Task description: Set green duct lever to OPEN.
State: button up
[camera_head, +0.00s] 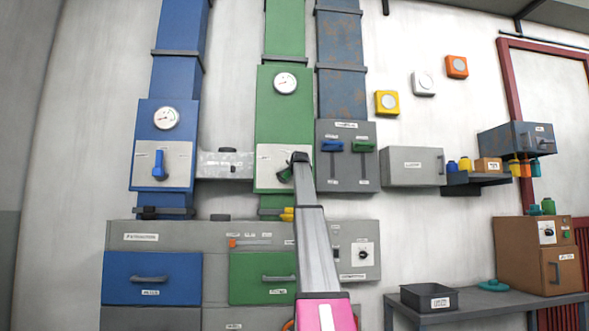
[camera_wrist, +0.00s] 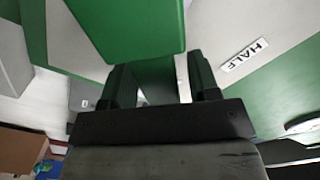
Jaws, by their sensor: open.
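The green duct (camera_head: 284,110) runs down the wall and has a pale plate (camera_head: 264,181) low on its front. The green duct lever (camera_head: 284,175) shows on that plate as a small green piece, mostly hidden behind my gripper (camera_head: 299,158). In the wrist view a green block (camera_wrist: 130,25), seemingly the lever's handle, fills the upper middle. My gripper (camera_wrist: 160,85) is open there, with its two dark fingers either side of a green part below the block. I cannot tell whether they touch it. A label reading HALF (camera_wrist: 244,55) lies to the right.
The blue duct with its blue lever (camera_head: 158,165) is at the left. A grey box with a blue handle (camera_head: 332,146) and a green handle (camera_head: 363,146) is close on the right. Cabinets (camera_head: 152,278) stand below. A dark tray (camera_head: 430,298) lies on the bench at lower right.

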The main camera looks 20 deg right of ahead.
jog(key=v, duration=1)
